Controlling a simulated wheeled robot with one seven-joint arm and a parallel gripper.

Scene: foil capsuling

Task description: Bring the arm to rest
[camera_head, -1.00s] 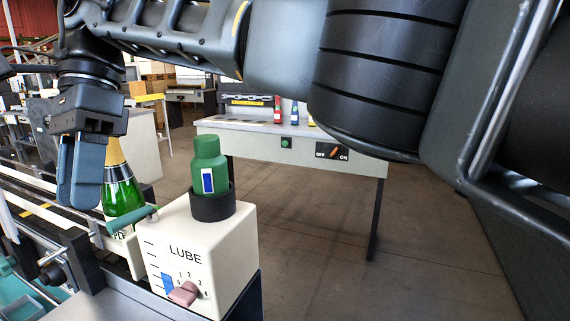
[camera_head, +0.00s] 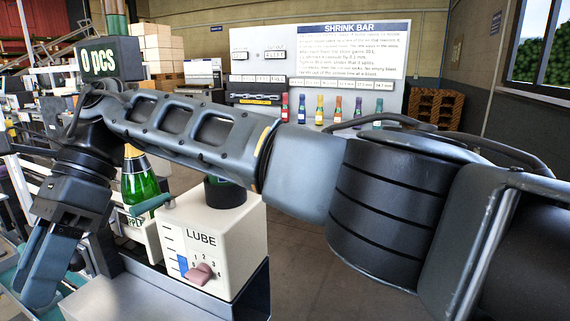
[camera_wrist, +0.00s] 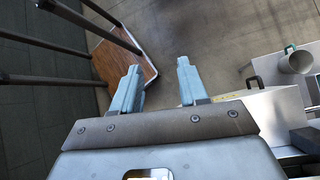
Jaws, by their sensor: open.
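My gripper (camera_head: 42,268) hangs at the left of the head view, fingers pointing down. In the wrist view my gripper (camera_wrist: 158,88) has its two blue-grey fingers apart with nothing between them, only floor beyond. My arm crosses the head view from right to left and hides part of the scene, including most of the green bottle on top of the cream LUBE box (camera_head: 222,250). A green bottle with a gold foil top (camera_head: 139,182) stands upright just right of my gripper, apart from it.
A SHRINK BAR board (camera_head: 352,55) stands at the back with several coloured bottles before it. A "0 pcs" sign (camera_head: 108,57) is at upper left.

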